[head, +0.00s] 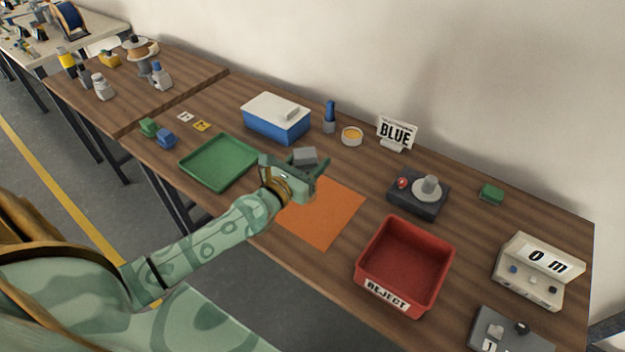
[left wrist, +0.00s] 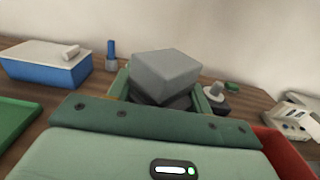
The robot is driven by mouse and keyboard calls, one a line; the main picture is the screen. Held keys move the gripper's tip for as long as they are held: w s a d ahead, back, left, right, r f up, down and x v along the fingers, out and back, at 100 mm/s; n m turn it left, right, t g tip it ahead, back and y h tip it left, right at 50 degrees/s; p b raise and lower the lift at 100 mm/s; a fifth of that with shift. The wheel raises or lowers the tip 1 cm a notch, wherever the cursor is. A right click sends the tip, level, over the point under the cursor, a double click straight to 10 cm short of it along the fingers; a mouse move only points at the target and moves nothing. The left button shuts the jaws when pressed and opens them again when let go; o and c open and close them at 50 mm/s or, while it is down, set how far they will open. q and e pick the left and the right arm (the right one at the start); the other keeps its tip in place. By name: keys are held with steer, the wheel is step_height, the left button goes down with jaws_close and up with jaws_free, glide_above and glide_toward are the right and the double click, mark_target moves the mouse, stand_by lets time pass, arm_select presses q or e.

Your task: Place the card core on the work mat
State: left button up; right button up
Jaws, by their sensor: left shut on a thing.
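My left gripper (head: 298,178) is shut on a grey block-like piece, the card core (head: 305,155). In the left wrist view the card core (left wrist: 166,74) is a grey box shape between the fingers, with a darker part below it. The orange work mat (head: 322,215) lies flat on the wooden table. In the head view the gripper is over the mat's far left part, and the arm hides some of the mat. I cannot tell the height of the core above the table. My right gripper is not in view.
A green tray (head: 219,162) lies left of the mat. A red REJECT bin (head: 404,266) stands to its right. Behind are a blue box with a white lid (head: 275,118), a small dish (head: 352,136), a BLUE sign (head: 396,133) and a dark device (head: 418,194).

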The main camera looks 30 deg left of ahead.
arm_select(q)
steer(key=w+a+f+b, duration=0.2)
steer(key=w+f+b, duration=0.3)
steer(key=f+b, duration=0.3)
steer(key=shift+a+f+b, duration=0.2)
steer(key=shift+f+b, duration=0.2)
steer(key=shift+f, duration=0.5)
steer(key=o, duration=1.2)
steer(key=shift+o, duration=0.2)
steer(key=shift+r, duration=0.1)
steer(key=s, duration=1.2)
steer(key=shift+a+r, duration=0.15)
steer(key=shift+a, duration=0.3)
